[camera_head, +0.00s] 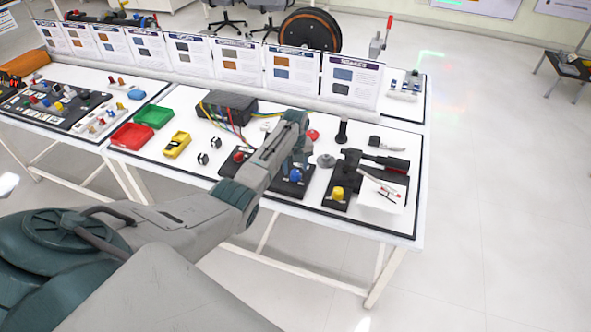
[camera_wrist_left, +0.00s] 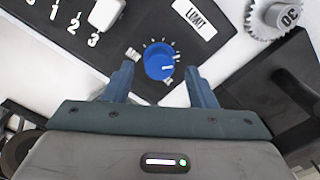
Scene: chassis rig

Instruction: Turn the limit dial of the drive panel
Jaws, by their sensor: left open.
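The blue knob also shows in the head view (camera_head: 296,175). My left gripper (camera_wrist_left: 161,73) is open, with one finger on each side of the dial in the wrist view. Gaps show between fingers and dial; I cannot tell the height. In the head view the left gripper (camera_head: 297,164) hides part of the panel. My right gripper is not in view.
A white selector (camera_wrist_left: 104,14) stands by the numbers 1, 2, 3. A grey gear (camera_wrist_left: 277,16) lies beside the panel. A grey box with wires (camera_head: 228,107) stands behind.

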